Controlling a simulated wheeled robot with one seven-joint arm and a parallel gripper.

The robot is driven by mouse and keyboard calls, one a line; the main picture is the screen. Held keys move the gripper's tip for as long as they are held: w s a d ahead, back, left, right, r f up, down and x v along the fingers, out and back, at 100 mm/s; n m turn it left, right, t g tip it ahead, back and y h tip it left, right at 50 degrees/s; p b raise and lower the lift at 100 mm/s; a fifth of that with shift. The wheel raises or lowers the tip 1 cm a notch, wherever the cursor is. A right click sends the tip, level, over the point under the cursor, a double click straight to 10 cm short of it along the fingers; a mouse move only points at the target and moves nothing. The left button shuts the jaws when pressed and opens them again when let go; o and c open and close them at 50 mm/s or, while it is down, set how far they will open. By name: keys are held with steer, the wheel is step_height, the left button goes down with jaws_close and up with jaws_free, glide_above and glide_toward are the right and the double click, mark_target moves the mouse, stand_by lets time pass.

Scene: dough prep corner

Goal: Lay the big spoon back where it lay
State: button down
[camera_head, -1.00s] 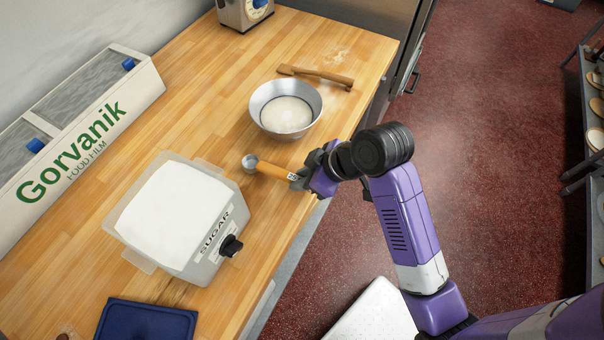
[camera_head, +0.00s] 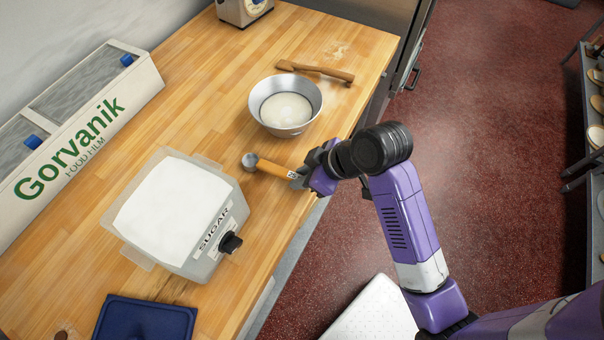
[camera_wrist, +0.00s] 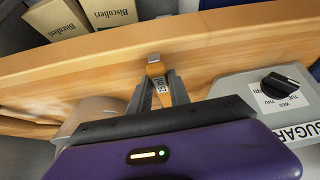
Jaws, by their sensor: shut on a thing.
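The big spoon (camera_head: 272,169) has an orange-brown handle and a small round metal bowl at its left end. My gripper (camera_head: 299,179) is shut on the handle's right end, near the counter's front edge. In the wrist view the handle (camera_wrist: 156,70) shows between the two fingers (camera_wrist: 160,95), with a small printed label on it. The spoon is at or just above the counter; I cannot tell whether it touches. The sugar bin (camera_head: 176,213), white-topped with a black knob, stands left of and below the spoon. A metal bowl (camera_head: 257,97) with white contents stands beyond it.
A wooden brush-like tool (camera_head: 316,72) lies behind the metal bowl. A Gorvanik film box (camera_head: 75,135) lines the wall. A dark blue tray (camera_head: 146,322) is at the near edge. Bare wooden counter (camera_head: 200,115) lies between the film box and the bowl.

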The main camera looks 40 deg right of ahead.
steer(key=shift+f, duration=0.3)
steer(key=c, duration=1.1)
jaws_free()
steer(key=shift+c, duration=0.2)
steer(key=v, duration=0.8)
steer(key=shift+w, duration=0.1)
